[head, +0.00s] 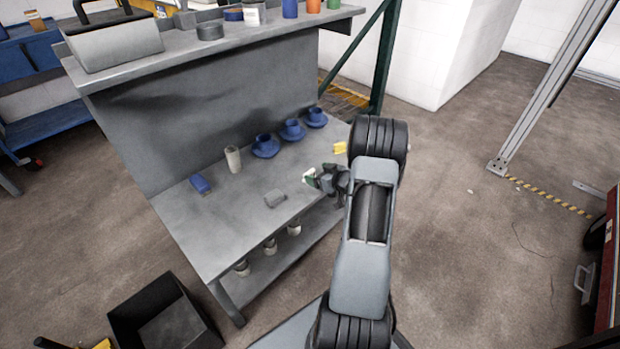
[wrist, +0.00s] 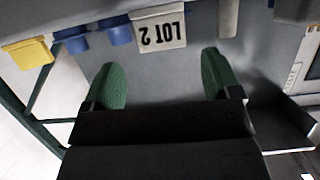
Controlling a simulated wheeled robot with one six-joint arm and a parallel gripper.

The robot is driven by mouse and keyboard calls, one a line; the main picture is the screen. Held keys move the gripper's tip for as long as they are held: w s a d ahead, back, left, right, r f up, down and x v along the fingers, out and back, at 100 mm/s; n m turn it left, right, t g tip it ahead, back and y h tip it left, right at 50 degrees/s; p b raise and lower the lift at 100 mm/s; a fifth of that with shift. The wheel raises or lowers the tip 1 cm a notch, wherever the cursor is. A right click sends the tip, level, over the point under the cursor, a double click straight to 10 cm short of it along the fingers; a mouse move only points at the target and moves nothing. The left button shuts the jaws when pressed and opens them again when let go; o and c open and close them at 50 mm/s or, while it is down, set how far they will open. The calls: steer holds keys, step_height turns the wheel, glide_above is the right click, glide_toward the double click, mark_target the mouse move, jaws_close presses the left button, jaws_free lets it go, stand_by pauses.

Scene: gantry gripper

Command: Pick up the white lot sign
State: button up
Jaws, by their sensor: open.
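The white lot sign (wrist: 160,32) shows in the wrist view at the top middle, with "LOT 2" in dark letters upside down. My gripper (wrist: 163,82) is open, with its two green fingertips wide apart. The sign lies ahead of the gap between them, and nothing is held. In the head view my gripper (head: 325,180) is low over the right part of the grey bench top (head: 235,215). The sign is mostly hidden there by my gripper and arm.
An upper shelf (head: 220,48) overhangs the back. A dark bin (head: 165,318) stands on the floor.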

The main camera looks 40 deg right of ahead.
mark_target(309, 172)
steer(key=b+x, duration=0.2)
steer(key=x, duration=0.2)
steer(key=shift+w+a+f, duration=0.25)
steer(key=c, duration=1)
steer(key=shift+r, duration=0.15)
